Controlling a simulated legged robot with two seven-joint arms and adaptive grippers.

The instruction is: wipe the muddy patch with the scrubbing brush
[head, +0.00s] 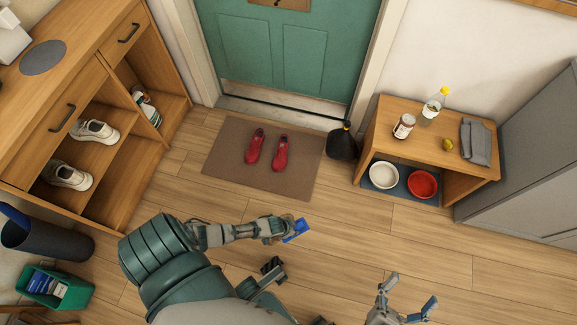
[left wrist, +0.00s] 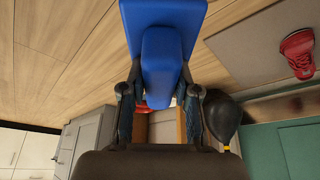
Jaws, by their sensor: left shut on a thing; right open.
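A blue scrubbing brush (head: 297,230) is held above the wooden floor by my left gripper (head: 284,229), just below the doormat's lower right in the head view. In the left wrist view, both fingers of that gripper close on the blue handle of the brush (left wrist: 162,55). The bristles are hidden from view. My right gripper (head: 408,306) is open and empty near the bottom edge of the head view. I cannot make out a muddy patch in either view; my arm and body cover part of the floor.
A brown doormat (head: 222,158) with red shoes (head: 268,150) lies before the green door (head: 283,50). A black, yellow-tipped object (head: 342,145) stands beside it. A wooden bench (head: 378,136) is at right, a shoe cabinet (head: 113,192) at left. Floor between is clear.

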